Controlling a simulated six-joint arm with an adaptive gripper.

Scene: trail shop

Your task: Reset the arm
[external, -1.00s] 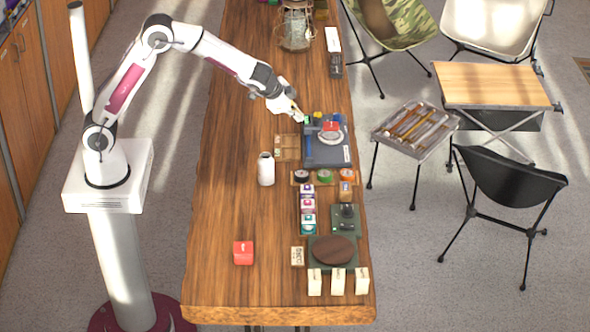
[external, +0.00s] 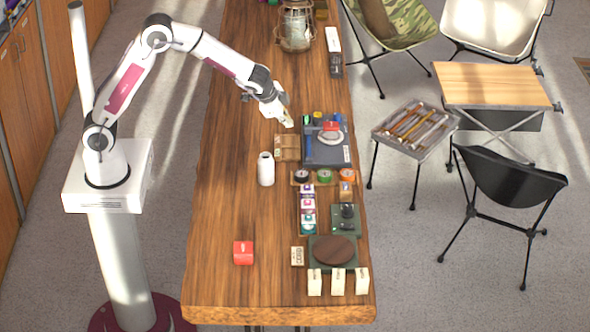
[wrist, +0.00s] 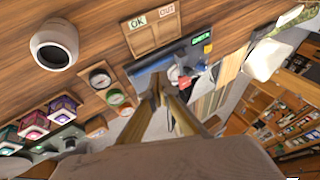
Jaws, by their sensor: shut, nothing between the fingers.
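My gripper (external: 287,121) is shut and empty.
A dark grey mat (external: 318,157) with small gear lies right of the tray. A red box (external: 243,252) sits nearer the front edge. A lantern (external: 296,28) stands at the back. The counter's left side is clear.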

